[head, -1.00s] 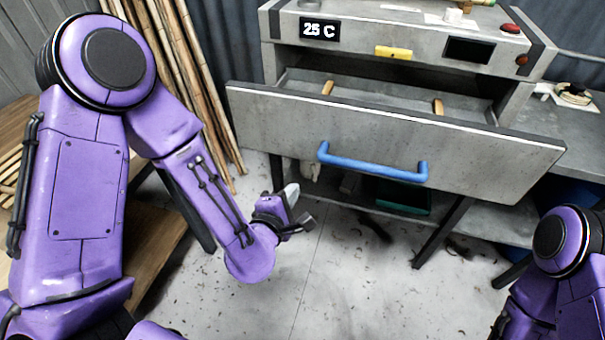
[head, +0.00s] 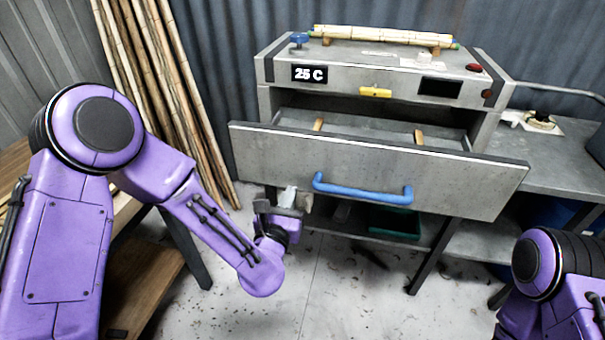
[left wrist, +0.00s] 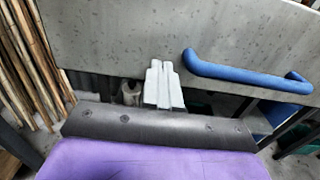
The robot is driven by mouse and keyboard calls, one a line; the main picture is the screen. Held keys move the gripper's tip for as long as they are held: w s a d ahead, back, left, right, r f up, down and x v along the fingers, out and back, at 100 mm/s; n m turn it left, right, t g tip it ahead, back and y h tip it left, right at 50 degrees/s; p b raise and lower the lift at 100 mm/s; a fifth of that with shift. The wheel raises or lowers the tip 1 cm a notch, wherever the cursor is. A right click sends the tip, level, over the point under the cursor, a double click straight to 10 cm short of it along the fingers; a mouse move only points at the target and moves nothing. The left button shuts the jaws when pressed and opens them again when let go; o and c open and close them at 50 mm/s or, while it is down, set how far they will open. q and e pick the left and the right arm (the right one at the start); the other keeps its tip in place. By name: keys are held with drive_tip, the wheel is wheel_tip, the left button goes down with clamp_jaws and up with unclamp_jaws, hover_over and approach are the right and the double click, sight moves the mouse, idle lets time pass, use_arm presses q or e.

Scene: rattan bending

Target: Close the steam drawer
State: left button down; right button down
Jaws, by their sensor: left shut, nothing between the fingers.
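The steam drawer (head: 270,158) is pulled out of the grey steam box (head: 345,72), its wide grey front facing me with a blue bar handle (head: 362,190). Inside the drawer two small wooden blocks show. My left gripper (head: 288,196) is shut and empty, near the lower left part of the drawer front, left of the handle. In the left wrist view its pale fingers (left wrist: 162,85) lie together against the view of the drawer front (left wrist: 130,40), with the handle (left wrist: 240,75) to their right. I cannot tell whether they touch the front. My right gripper is not in view.
A bundle of canes lies on top of the steam box. Tall canes (head: 170,90) lean against the wall at left, beside a wooden bench (head: 150,280). A grey side table (head: 550,165) stands at right. A green bin (head: 394,222) sits below the drawer.

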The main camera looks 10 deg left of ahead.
sight(300, 171)
use_arm(q)
drive_tip(key=w+p, duration=0.2)
drive_tip(key=w, duration=0.4)
drive_tip(key=shift+w, duration=0.1)
drive_tip(key=shift+w+a+f, duration=0.1)
drive_tip(key=shift+w, duration=0.3)
